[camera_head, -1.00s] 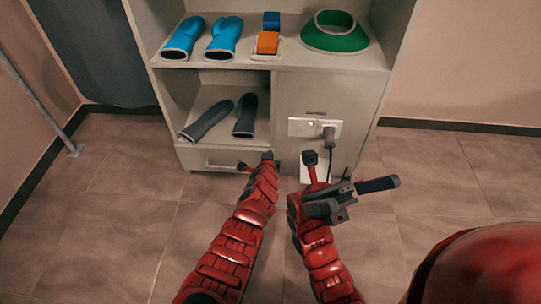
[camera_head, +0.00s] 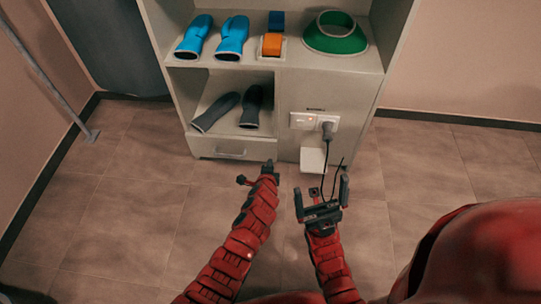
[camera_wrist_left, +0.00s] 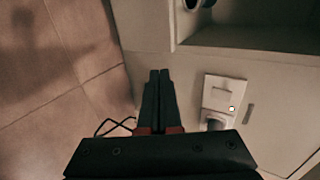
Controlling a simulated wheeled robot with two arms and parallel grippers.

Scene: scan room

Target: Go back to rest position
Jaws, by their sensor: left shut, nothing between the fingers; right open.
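My left gripper (camera_head: 268,168) is in front of the cabinet's lower drawer in the head view. In the left wrist view its two fingers (camera_wrist_left: 158,82) are together with nothing between them. My right gripper (camera_head: 322,192) is to the right of it, above the floor, with its two dark fingers spread apart and empty. Both arms reach forward over the tiles, clear of the shelf contents.
The cabinet (camera_head: 284,90) holds blue gloves (camera_head: 232,38), grey gloves (camera_head: 251,106), an orange object (camera_head: 272,45) and a green collar (camera_head: 335,36). A metal pole (camera_head: 50,85) stands at left. Floor tiles are open on both sides.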

